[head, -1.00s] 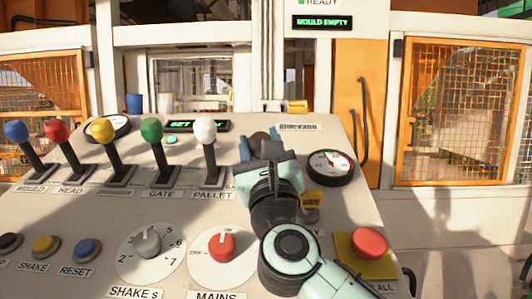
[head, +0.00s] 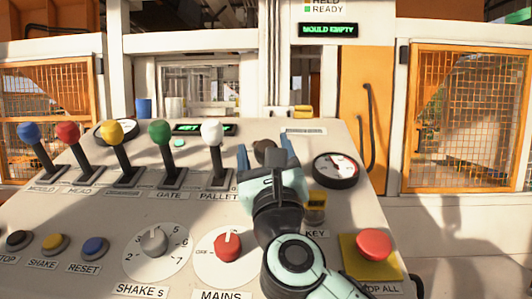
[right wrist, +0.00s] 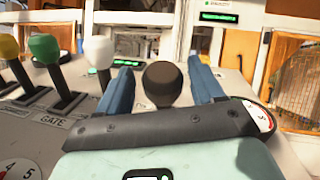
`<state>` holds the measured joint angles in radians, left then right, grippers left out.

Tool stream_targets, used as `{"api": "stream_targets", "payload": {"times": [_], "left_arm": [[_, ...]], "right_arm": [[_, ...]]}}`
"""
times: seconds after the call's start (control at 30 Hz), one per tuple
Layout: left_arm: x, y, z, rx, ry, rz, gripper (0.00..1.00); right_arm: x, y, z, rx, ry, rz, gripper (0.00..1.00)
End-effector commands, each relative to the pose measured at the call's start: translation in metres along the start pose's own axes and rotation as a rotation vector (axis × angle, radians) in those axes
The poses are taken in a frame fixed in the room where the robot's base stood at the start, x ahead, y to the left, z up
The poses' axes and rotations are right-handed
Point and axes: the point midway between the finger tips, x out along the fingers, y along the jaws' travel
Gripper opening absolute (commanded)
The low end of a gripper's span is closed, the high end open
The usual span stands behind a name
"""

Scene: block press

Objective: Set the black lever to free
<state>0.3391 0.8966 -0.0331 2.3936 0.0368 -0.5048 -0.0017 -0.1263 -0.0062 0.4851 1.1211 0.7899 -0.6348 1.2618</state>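The black lever's round knob (right wrist: 162,82) stands between the two blue fingers of my right gripper (right wrist: 162,90) in the right wrist view. The fingers are spread, with a gap on each side of the knob. In the head view the dark knob (head: 266,152) shows just beyond my right gripper (head: 268,158), whose wrist hides the lever's shaft and label. I cannot read which setting the lever is in. My left gripper is not in view.
Left of it stand levers with white (head: 212,134), green (head: 160,133), yellow (head: 111,132), red (head: 68,133) and blue (head: 29,133) knobs. A gauge (head: 336,170) and key switch (head: 315,207) are at right. The red stop button (head: 375,243) is nearer. A display (head: 328,30) reads MOULD EMPTY.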

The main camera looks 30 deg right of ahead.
Motion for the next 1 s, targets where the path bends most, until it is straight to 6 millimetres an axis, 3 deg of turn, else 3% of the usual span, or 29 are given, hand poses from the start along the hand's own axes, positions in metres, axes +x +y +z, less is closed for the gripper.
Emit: {"api": "stream_targets", "payload": {"times": [0.23,0.37,0.7,1.0], "left_arm": [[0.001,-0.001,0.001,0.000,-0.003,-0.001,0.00],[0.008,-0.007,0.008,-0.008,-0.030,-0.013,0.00],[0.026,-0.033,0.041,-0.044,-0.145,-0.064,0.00],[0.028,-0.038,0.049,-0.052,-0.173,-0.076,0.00]], "right_arm": [[-0.001,-0.001,-0.001,-0.002,0.000,-0.003,0.67],[-0.012,-0.001,-0.001,-0.004,-0.001,-0.001,0.67],[-0.079,-0.001,0.000,-0.004,-0.002,-0.001,0.67],[-0.125,0.000,0.000,-0.001,0.000,0.000,0.67]]}}
